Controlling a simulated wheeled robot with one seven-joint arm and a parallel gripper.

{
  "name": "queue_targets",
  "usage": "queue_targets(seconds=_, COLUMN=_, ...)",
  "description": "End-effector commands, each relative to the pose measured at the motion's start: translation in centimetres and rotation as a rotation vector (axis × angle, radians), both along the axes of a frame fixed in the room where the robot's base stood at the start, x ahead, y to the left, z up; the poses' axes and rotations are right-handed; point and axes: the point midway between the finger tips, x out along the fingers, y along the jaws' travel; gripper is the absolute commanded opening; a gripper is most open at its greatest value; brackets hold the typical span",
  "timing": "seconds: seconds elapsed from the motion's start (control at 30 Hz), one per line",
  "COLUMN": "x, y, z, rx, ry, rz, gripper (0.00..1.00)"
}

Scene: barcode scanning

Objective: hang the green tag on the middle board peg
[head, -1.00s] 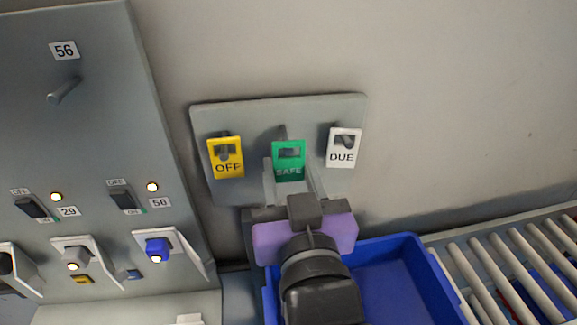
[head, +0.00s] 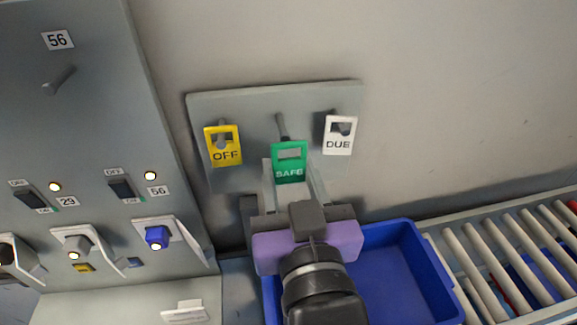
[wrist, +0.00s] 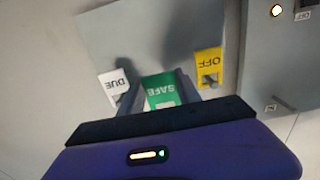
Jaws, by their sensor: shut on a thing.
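The green tag (head: 289,163), marked SAFE, is held upright between the fingers of my gripper (head: 290,182). The gripper is shut on its lower part. The grey board (head: 262,104) is on the wall behind it. The middle peg (head: 282,126) shows above the tag's top edge, so the tag appears in front of and below it; whether they touch I cannot tell. In the wrist view the green tag (wrist: 161,88) sits between the two grey fingers, upside down in the picture.
A yellow OFF tag (head: 224,154) hangs on the left peg and a white DUE tag (head: 339,143) on the right peg. A grey panel (head: 95,110) with switches and a peg stands at left. A blue bin (head: 395,275) and a roller conveyor (head: 500,255) lie below right.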

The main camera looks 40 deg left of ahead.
Motion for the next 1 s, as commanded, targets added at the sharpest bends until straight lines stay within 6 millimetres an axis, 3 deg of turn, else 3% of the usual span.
queue_targets(seconds=0.37, x=-0.2, y=-0.2, z=0.0, rx=-0.001, ry=0.001, rz=0.0, gripper=0.0)
queue_targets(seconds=1.0, x=-3.2, y=-3.7, z=0.0, rx=-0.001, ry=0.001, rz=0.001, gripper=0.0)
